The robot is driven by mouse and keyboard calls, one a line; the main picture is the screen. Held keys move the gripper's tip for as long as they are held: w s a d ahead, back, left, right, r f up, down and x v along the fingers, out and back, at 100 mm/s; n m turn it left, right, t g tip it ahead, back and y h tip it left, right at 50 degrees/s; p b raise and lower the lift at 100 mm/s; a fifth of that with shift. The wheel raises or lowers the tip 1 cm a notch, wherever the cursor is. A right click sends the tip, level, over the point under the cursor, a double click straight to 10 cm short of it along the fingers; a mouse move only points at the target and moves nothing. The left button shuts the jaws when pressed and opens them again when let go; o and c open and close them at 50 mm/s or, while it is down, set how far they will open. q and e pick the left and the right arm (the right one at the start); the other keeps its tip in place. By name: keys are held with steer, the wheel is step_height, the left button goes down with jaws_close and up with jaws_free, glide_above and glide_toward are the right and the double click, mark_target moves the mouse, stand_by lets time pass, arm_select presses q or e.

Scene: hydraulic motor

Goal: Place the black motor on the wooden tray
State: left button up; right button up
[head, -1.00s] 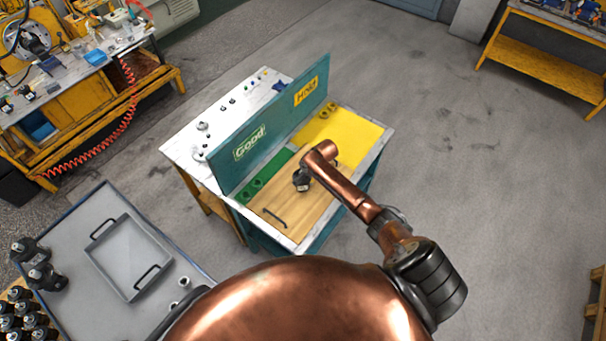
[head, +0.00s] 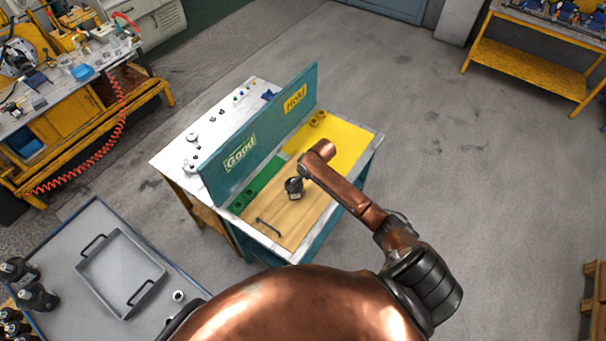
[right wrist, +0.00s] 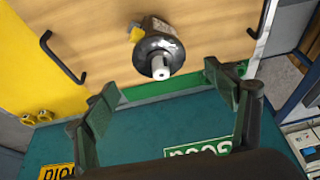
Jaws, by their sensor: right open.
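The black motor (head: 294,188) sits on the wooden tray (head: 295,216), near its upper part. In the right wrist view the motor (right wrist: 158,50) shows its pale shaft end toward me, on the bare wood of the tray (right wrist: 95,30). My right gripper (right wrist: 162,82) is open, its two fingers apart with nothing between them, and the motor is beyond the fingertips. In the head view my right arm (head: 345,190) reaches over the table, and its gripper is hidden there. My left gripper is not in view.
A teal board (head: 262,135) marked Good and Hold stands behind the tray. A yellow mat (head: 345,140) and a green strip (head: 262,183) lie beside the tray. A grey tray (head: 120,275) lies on the left table, near several black motors. Floor to the right is clear.

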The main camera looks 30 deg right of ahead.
steer(key=v, duration=0.6)
steer(key=shift+s, duration=0.1)
stand_by(0.3)
steer(key=s+a+f, duration=0.3)
steer(key=s, duration=0.5)
steer(key=s+a+f, duration=0.3)
steer(key=s, duration=0.5)
steer(key=s+r+m+h, duration=0.3)
steer(key=s+r+m, duration=0.1)
steer(key=s, duration=1.2)
step_height(320, 180, down, 37)
steer(key=s+g+b, duration=0.2)
steer(key=b, duration=0.8)
steer(key=s+f+b, duration=0.3)
steer(key=s+f, duration=0.3)
steer(key=f, duration=0.3)
steer(key=s+f+b, duration=0.3)
steer(key=s+f, duration=0.3)
steer(key=f, duration=0.4)
steer(key=s+f+n+g+y+b, duration=0.1)
steer(key=s+f+b, duration=0.2)
steer(key=s+f, duration=0.4)
step_height(320, 180, down, 2)
steer(key=shift+a+f, duration=0.15)
steer(key=shift+f, duration=0.05)
